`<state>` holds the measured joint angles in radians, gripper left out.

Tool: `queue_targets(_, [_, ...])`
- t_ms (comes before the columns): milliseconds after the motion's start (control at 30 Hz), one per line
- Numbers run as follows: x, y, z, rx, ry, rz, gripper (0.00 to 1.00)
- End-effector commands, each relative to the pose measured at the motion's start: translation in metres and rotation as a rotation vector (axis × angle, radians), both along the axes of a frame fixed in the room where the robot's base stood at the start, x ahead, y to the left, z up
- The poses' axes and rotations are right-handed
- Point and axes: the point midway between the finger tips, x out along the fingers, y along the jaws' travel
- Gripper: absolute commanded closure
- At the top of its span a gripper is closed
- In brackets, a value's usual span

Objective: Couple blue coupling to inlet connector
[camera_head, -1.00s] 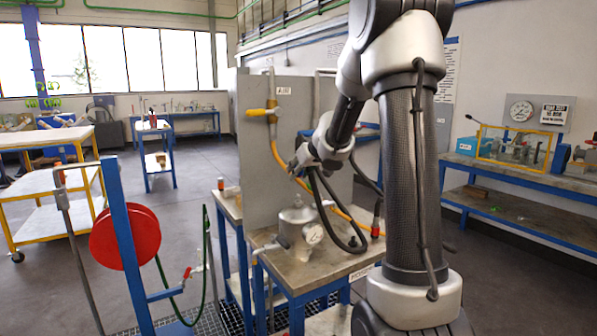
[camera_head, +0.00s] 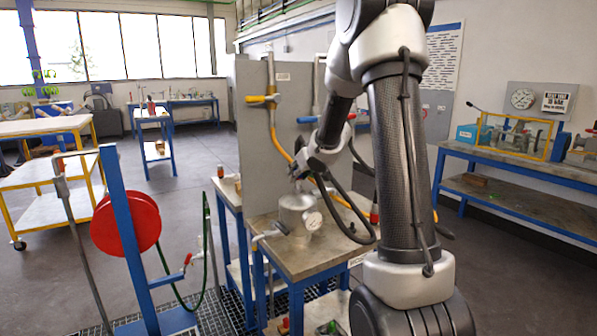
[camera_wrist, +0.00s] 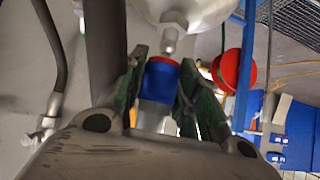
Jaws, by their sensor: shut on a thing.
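My gripper (camera_wrist: 163,82) is shut on the blue coupling (camera_wrist: 161,78), which sits between its green-padded fingers on a pale metal fitting. Just beyond the coupling in the wrist view is a metal connector (camera_wrist: 171,33) with a hex nut, fixed to the silver vessel (camera_wrist: 200,10); I take it for the inlet connector. The coupling's far end is close to the connector's tip, and I cannot tell whether they touch. In the head view, my gripper (camera_head: 299,174) is just above the vessel (camera_head: 296,212); the coupling and connector are too small to make out there.
The vessel, with a dial gauge (camera_head: 312,221), stands on a small blue-legged bench (camera_head: 335,250) in front of a grey panel (camera_head: 238,130). Yellow (camera_head: 262,99) and blue (camera_head: 308,119) valve handles are on the panel. A red hose reel (camera_head: 126,221) stands at left.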

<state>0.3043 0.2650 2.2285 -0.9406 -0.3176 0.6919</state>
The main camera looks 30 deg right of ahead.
Motion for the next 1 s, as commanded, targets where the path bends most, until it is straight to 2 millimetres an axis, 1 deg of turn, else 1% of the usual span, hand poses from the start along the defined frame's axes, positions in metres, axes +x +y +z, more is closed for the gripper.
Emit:
queue_targets(700, [0.0,-0.0001,0.0003,0.0,0.0,0.0,1.0])
queue_targets(1000, [0.0001,0.0,-0.0077,0.001,0.0,0.0,1.0])
